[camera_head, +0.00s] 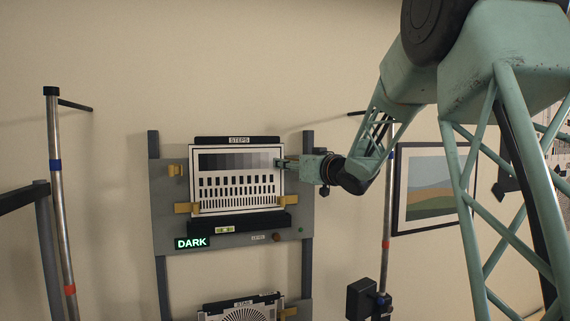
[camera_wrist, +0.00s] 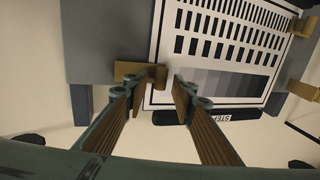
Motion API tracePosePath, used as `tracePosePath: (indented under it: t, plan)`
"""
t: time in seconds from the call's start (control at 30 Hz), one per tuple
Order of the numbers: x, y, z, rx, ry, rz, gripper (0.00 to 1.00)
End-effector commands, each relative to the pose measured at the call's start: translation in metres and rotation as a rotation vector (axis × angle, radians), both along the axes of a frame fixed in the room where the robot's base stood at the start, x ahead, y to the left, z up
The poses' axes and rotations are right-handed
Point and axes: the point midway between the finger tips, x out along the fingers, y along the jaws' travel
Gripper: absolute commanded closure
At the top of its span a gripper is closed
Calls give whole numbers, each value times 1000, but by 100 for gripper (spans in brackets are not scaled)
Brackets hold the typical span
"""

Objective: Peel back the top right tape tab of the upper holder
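The upper holder (camera_head: 164,240) is a grey board bearing a black-and-white chart (camera_head: 237,204) labelled STEPS. My gripper (camera_head: 284,163) is at the chart's top right corner and hides the tape tab there in the head view. In the wrist view, which is upside down, that ochre tab (camera_wrist: 132,70) lies at the chart edge, with a raised end. My gripper (camera_wrist: 155,95) is open, its fingertips on either side of the tab's raised end. I cannot tell whether they touch it. The top left tab (camera_head: 174,170) sits clear of the chart.
Two lower tabs, left (camera_head: 186,208) and right (camera_head: 274,200), overlap the chart edges. A black ledge (camera_head: 260,225) with a level is below. A DARK sign (camera_head: 192,243) glows green. A lower holder (camera_head: 245,313) shows partly. Poles stand on both sides.

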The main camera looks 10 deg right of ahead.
Motion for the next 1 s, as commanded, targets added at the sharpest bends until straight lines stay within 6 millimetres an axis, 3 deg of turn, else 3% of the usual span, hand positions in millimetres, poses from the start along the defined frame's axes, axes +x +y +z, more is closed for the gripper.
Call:
tracePosePath:
  t: [0.27,0.53,1.0]
  plan:
    - [0,0,0,0,0,0,76]
    - [0,0,0,0,0,0,100]
    - [-1,-5,1,0,-1,12,100]
